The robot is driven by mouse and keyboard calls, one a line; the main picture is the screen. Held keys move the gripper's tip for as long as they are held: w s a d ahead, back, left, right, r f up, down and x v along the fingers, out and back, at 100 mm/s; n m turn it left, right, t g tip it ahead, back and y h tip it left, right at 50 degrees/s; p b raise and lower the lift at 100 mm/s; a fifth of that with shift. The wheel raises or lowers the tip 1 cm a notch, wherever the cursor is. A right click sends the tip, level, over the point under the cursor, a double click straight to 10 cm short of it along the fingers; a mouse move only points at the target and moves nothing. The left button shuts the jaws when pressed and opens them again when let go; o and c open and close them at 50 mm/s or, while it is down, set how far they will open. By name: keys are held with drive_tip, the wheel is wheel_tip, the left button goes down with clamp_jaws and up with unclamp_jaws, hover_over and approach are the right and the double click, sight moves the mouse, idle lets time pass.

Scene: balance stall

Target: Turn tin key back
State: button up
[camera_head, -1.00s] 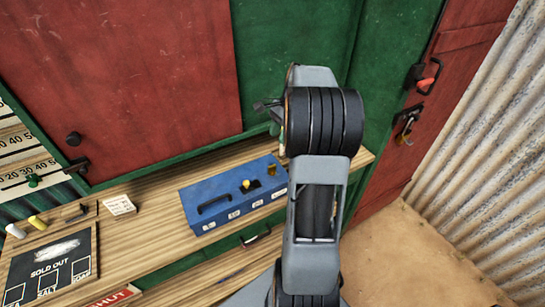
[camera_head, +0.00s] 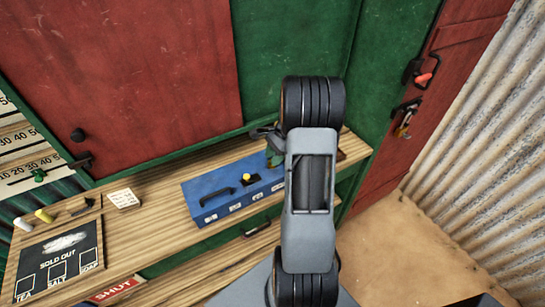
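The blue tin (camera_head: 215,187) sits on the wooden counter, with a black handle and white labels along its front. A small yellow knob (camera_head: 246,177) stands on a dark patch on its lid. I cannot tell whether this is the key. My gripper (camera_head: 271,158) is at the right end of the tin, mostly hidden behind my own arm. Its dark side part shows, with a small greenish piece below it. I cannot see clearly whether its fingers touch the tin or are open.
A white note (camera_head: 123,199) lies on the counter (camera_head: 160,215) left of the tin. The sold-out board (camera_head: 58,262) is at the front left. Green and red panels rise behind. A red door (camera_head: 440,80) with a latch and padlock is at the right.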

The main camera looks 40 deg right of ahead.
drive_tip(key=shift+a+f, duration=0.2)
drive_tip(key=shift+f, duration=0.25)
drive_tip(key=shift+c, duration=0.4)
clamp_jaws()
